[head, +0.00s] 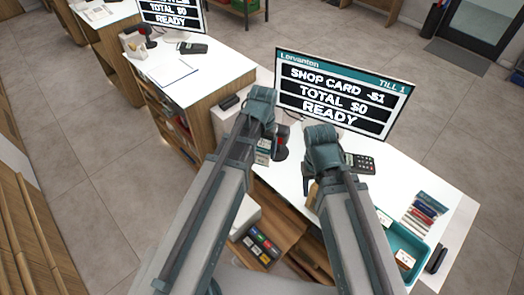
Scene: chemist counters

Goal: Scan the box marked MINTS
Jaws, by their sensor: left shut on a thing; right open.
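My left gripper (264,132) is over the left part of the white counter (385,170), its fingers mostly hidden by its own wrist. A small pale box with a green part (262,152) shows just below it, seemingly in its grip; I cannot read its marking. A dark scanner with a red patch (281,145) stands right beside it, partly covered by my arm. My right gripper (313,183) is open over the counter's front edge, its fingers largely hidden. The till screen (340,92) reads SHOP CARD -$1, TOTAL $0, READY. No word MINTS is legible.
A teal tray (424,252) with pale packets is at the counter's right front, near a row of coloured packs (424,215). A card terminal (360,163) sits behind my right gripper. An open shelf below holds coloured boxes (262,245). A second till counter (215,70) stands left.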

